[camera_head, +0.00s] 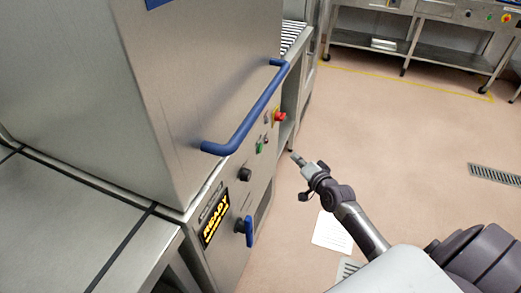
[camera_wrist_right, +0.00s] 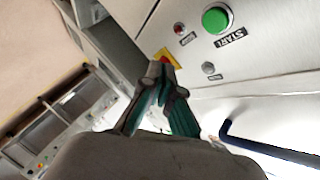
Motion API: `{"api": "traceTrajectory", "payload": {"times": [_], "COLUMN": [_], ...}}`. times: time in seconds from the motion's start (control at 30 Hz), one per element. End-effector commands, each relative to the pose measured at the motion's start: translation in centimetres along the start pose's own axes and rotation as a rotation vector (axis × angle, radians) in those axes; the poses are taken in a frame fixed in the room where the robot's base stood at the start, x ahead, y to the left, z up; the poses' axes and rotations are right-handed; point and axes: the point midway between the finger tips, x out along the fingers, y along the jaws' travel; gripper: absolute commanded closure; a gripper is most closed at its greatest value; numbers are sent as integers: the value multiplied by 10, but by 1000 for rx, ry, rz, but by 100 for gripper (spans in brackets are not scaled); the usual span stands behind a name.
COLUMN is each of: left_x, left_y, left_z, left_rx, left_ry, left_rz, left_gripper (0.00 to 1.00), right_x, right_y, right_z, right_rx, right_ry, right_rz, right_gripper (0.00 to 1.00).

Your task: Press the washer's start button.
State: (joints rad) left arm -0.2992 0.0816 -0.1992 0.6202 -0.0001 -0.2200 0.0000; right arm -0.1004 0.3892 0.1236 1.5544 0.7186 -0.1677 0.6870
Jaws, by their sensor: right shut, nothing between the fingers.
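The washer (camera_head: 215,75) is a large steel cabinet at the left of the head view. Its green start button (camera_head: 259,147) is on the front panel below the blue handle. In the right wrist view the round green start button (camera_wrist_right: 217,19), labelled START, is at the top, right of my fingers. My right gripper (camera_head: 297,158) is shut and empty, in front of the panel and apart from the button in the head view. Its closed fingertips (camera_wrist_right: 163,75) overlap part of the red and yellow emergency stop (camera_wrist_right: 168,55) in the wrist view. My left gripper is not in view.
The blue bar handle (camera_head: 245,115) sticks out above the panel. The emergency stop (camera_head: 279,117), a black knob (camera_head: 245,174), a lit READY display (camera_head: 215,217) and a blue lever (camera_head: 248,230) share the front. Open floor (camera_head: 400,140) lies to the right.

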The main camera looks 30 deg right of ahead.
Motion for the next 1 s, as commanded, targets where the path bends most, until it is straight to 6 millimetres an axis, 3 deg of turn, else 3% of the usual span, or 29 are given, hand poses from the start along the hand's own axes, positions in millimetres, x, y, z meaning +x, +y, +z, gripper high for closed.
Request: {"api": "traceTrajectory", "payload": {"times": [0.43,1.0], "left_x": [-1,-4], "left_y": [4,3], "left_z": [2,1], "left_rx": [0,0], "left_ry": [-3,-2], "left_rz": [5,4], "left_gripper": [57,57], "right_x": [6,56], "right_y": [-4,-40], "right_z": [4,41], "right_rx": [1,0], "right_ry": [1,0], "right_rz": [0,1], "right_gripper": [100,100]}}
